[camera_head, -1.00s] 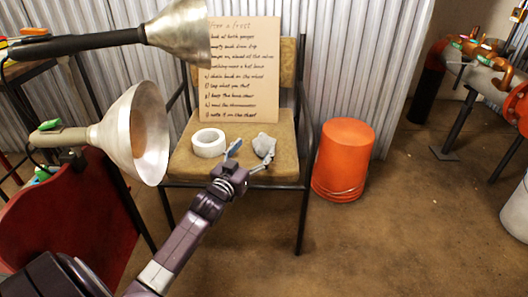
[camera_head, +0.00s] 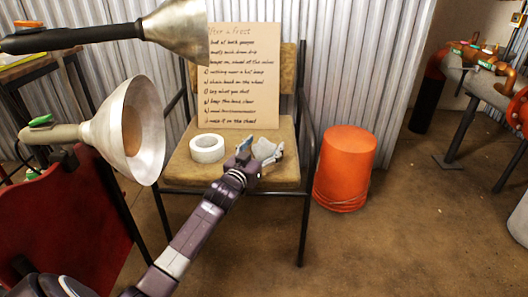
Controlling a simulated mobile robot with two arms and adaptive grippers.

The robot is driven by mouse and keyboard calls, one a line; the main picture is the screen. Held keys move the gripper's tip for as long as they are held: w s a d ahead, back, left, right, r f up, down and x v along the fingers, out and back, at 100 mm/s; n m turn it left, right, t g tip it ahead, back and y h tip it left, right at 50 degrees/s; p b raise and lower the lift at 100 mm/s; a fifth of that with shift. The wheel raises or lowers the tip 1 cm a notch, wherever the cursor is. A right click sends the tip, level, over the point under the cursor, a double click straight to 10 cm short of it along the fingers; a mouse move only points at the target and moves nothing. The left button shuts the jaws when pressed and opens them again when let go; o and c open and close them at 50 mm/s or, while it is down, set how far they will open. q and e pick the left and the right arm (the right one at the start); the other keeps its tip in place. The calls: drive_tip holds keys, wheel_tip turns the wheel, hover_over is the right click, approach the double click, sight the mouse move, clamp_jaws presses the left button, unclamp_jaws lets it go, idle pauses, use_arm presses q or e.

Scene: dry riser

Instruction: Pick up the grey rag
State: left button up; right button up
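The grey rag (camera_head: 265,148) lies crumpled on the seat of the brown padded chair (camera_head: 190,170), towards the right side of the seat. My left gripper (camera_head: 258,152) reaches in from the lower left, over the seat's front edge. Its fingers are spread, with one to the left of the rag and the other at its lower right. The rag shows between and just beyond them. I cannot tell whether they touch it. My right gripper is out of view.
A white tape roll (camera_head: 208,148) sits on the seat left of the rag. A handwritten board (camera_head: 240,75) leans on the backrest. Two metal lamp shades (camera_head: 138,130) stand close on the left. An orange bucket (camera_head: 345,168) is right of the chair. The floor at front right is clear.

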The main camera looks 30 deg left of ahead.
use_arm(q)
drive_tip(key=c, duration=1)
